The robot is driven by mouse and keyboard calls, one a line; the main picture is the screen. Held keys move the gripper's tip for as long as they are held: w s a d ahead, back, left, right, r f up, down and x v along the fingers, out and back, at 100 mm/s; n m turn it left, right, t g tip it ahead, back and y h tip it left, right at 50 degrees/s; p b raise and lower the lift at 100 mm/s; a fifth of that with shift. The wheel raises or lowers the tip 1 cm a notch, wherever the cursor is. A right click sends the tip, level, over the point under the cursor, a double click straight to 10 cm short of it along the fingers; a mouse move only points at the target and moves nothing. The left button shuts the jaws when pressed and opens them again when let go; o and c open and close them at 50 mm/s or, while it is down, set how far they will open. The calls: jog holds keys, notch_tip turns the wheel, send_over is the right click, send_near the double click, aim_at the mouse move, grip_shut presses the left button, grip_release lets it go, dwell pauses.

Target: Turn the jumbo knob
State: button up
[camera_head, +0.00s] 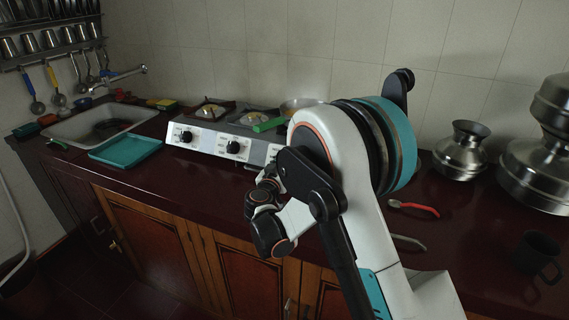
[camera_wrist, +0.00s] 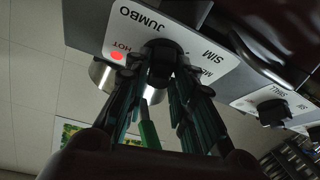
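The jumbo knob (camera_wrist: 163,56) is black and sits on a white stove panel marked JUMBO, with a red HOT dot, in the wrist view. My gripper (camera_wrist: 162,72) has one finger on each side of this knob. Whether the fingers press on it I cannot tell. The stove (camera_head: 215,140) stands against the tiled wall in the head view. Two of its knobs show there; my arm covers the right end of its front, and the jumbo knob is hidden. My gripper's fingertips are not clear in that view.
Another knob (camera_wrist: 272,112), marked SMALL, is to the right in the wrist view. A green-handled pan (camera_head: 268,124) is on the stove. A teal tray (camera_head: 126,150) lies left of it. A red-handled utensil (camera_head: 414,208) and metal pots (camera_head: 461,156) are on the right counter.

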jog(key=shift+o, duration=1.1)
jog(key=shift+w+d, duration=0.15)
jog(key=shift+w, duration=0.1)
jog(key=shift+s+f, duration=0.1)
jog(key=v, duration=1.1)
jog(key=shift+s, duration=0.4)
